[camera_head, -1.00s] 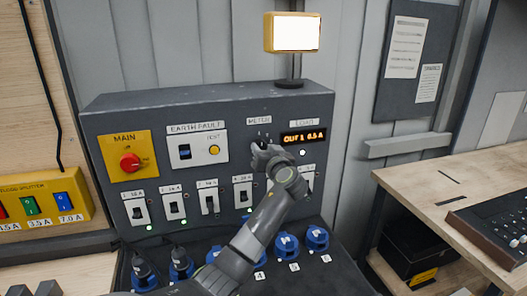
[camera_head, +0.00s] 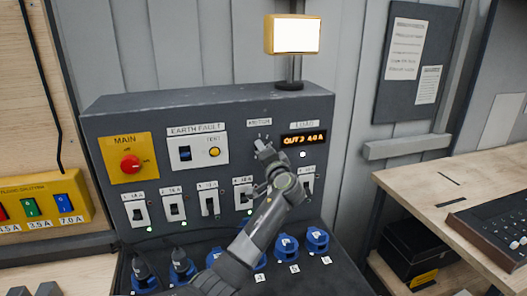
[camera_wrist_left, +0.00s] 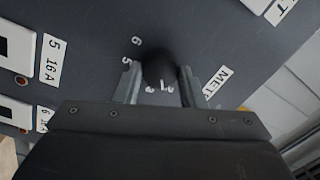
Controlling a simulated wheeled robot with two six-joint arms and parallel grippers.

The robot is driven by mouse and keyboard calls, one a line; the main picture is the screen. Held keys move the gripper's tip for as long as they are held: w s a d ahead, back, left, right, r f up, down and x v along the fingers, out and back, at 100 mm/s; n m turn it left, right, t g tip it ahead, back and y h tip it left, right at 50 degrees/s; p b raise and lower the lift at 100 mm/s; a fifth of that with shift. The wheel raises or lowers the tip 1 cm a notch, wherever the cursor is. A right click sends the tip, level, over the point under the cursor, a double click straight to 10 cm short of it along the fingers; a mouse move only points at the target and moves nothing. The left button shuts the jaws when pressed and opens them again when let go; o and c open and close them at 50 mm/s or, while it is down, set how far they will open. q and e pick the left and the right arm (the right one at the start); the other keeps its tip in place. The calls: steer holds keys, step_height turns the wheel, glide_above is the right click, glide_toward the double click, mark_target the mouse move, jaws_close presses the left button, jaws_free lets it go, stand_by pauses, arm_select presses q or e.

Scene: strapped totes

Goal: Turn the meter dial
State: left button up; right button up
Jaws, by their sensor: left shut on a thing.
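The meter dial (camera_wrist_left: 160,68) is a dark round knob on the grey panel, below the METER label (camera_head: 259,121). My left gripper (camera_head: 264,147) reaches it from below and largely hides it in the head view. In the left wrist view my left gripper (camera_wrist_left: 158,85) has one finger on each side of the dial and is shut on it. Small white numbers ring the dial, partly covered by the fingers. My right gripper is not in view.
The panel also carries a red MAIN knob (camera_head: 130,164), an EARTH FAULT switch with a yellow test button (camera_head: 214,152), and several breaker switches. Blue sockets (camera_head: 287,246) stand below my arm. A lit lamp (camera_head: 292,33) stands on top. A wooden bench is at right.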

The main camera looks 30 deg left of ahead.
arm_select(q)
steer(key=shift+s+f+m+t+h+p, duration=0.1)
steer(key=shift+m+t+h+p, duration=0.15)
steer(key=shift+m+p, duration=2.3)
steer(key=shift+m+t+h+p, duration=0.2)
steer(key=shift+m+p, duration=0.4)
steer(key=shift+m, duration=3.75)
steer(key=o, duration=1)
